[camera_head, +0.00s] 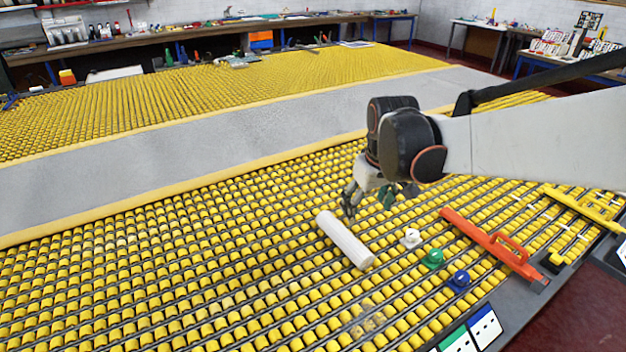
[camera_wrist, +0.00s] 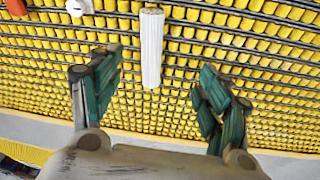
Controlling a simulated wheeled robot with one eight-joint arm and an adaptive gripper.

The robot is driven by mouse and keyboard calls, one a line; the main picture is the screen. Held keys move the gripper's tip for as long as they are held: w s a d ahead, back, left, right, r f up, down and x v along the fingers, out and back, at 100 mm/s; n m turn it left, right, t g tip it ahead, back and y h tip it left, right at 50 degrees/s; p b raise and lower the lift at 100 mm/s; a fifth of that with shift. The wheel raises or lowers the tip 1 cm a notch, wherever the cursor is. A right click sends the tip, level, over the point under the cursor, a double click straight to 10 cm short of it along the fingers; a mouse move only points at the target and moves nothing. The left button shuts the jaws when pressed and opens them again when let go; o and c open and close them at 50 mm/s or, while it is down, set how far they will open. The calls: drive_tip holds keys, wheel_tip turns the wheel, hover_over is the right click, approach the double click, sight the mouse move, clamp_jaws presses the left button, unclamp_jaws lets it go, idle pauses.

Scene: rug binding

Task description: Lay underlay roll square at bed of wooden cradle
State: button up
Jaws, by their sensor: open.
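The underlay roll (camera_head: 345,240) is a pale, ribbed cylinder. It lies slantwise on the yellow roller table, below my gripper in the head view. My gripper (camera_head: 366,200) is open and empty, above the table near the roll's far end. In the wrist view the roll (camera_wrist: 151,48) shows beyond the gap between the green-padded fingers, apart from both. I cannot make out a wooden cradle; a faint tan patch (camera_head: 368,318) on the rollers near the front is too unclear to name.
White (camera_head: 411,238), green (camera_head: 433,259) and blue (camera_head: 459,281) knobs stand right of the roll. An orange bar with a handle (camera_head: 490,243) and a yellow one (camera_head: 585,208) lie farther right. A grey strip (camera_head: 200,145) crosses behind. The rollers left of the roll are clear.

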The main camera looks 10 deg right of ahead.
drive_tip(key=w+f+n+g+p, duration=0.1)
drive_tip(key=w+f+g+p, duration=0.1)
drive_tip(key=w+f, duration=0.4)
hover_over(351, 239)
wheel_tip(351, 239, down, 4)
drive_tip(key=shift+n+g, duration=0.4)
wheel_tip(351, 239, down, 8)
drive_tip(key=shift+s+d+f+b, duration=0.1)
drive_tip(key=shift+d+b, duration=0.05)
drive_tip(key=shift+b, duration=0.55)
wheel_tip(351, 239, down, 5)
drive_tip(key=shift+f+b, duration=0.1)
drive_tip(key=shift+b, duration=1.05)
drive_tip(key=c, duration=1.3)
wheel_tip(351, 239, up, 20)
drive_tip(key=p, duration=0.6)
drive_tip(key=s+f+m, duration=0.1)
drive_tip(key=s+f, duration=0.3)
drive_tip(key=s+a+f+m+b, duration=0.1)
drive_tip(key=s+f+m, duration=0.1)
drive_tip(key=s+f, duration=0.1)
drive_tip(key=s+f+m+b, duration=0.1)
drive_tip(key=s+f, duration=0.3)
drive_tip(key=f, duration=0.1)
drive_tip(key=shift+s+a+f+m, duration=0.2)
drive_tip(key=shift+s+m, duration=0.1)
drive_tip(key=shift+m, duration=0.1)
